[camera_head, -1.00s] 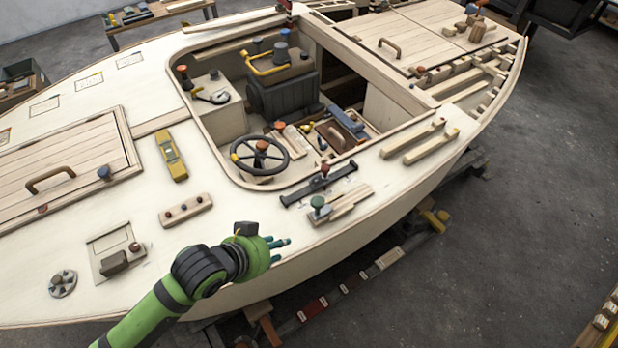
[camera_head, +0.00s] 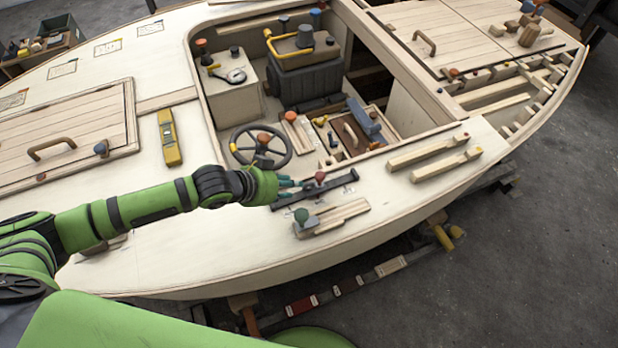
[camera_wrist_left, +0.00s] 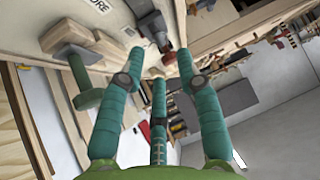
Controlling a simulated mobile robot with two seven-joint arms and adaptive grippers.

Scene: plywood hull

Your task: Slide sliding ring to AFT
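The piece that appears to be the sliding ring is a red-brown knob (camera_head: 320,177) on a dark rail (camera_head: 343,181) fixed to the side deck. In the left wrist view the red knob (camera_wrist_left: 168,58) sits ahead of the fingertips, beside a dark grey bar (camera_wrist_left: 150,25). My left gripper (camera_head: 290,183) reaches in from the left, just short of the knob. In the left wrist view its teal fingers (camera_wrist_left: 158,72) are spread, with nothing clearly held. I cannot tell whether a finger touches the knob. No AFT mark is readable. My right gripper is not in view.
A green knob (camera_head: 301,215) on a wooden slide stands just in front of the rail; it also shows in the left wrist view (camera_wrist_left: 87,88). A steering wheel (camera_head: 261,146) lies behind my gripper. Two wooden bars (camera_head: 428,152) lie on the deck to the right.

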